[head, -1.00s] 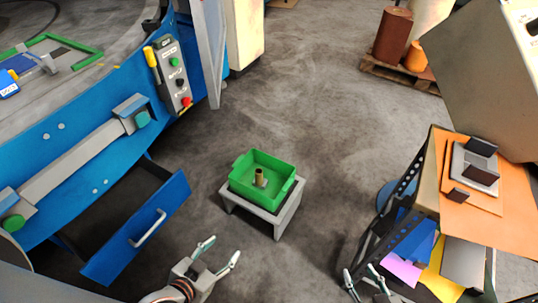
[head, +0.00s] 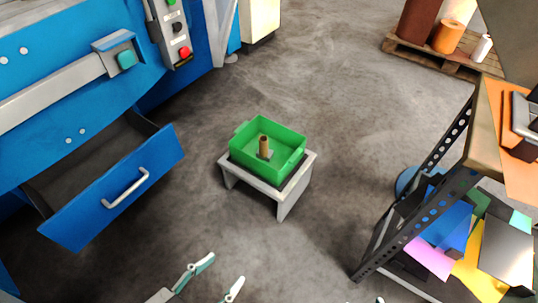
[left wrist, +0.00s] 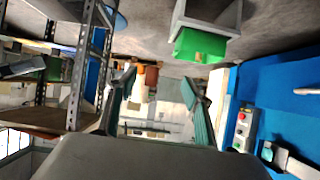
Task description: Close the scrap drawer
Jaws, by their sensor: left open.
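The scrap drawer (head: 150,192) stands open in the blue machine at the left of the head view. Its blue front with a pale bar handle (head: 126,188) sticks out, and its dark inside shows behind the front. My left gripper (head: 222,270) is at the bottom of the head view, open and empty, to the right of the drawer and apart from it. Its two spread fingers also show in the left wrist view (left wrist: 158,98), with nothing between them. Of my right gripper only a small tip (head: 380,299) shows at the bottom edge.
A green bin (head: 283,134) with a brown upright piece (head: 264,146) sits on a small grey stand (head: 284,205) right of the drawer. A metal shelf rack (head: 450,140) with colored sheets stands at the right. A pallet (head: 440,57) lies far back. Floor between is clear.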

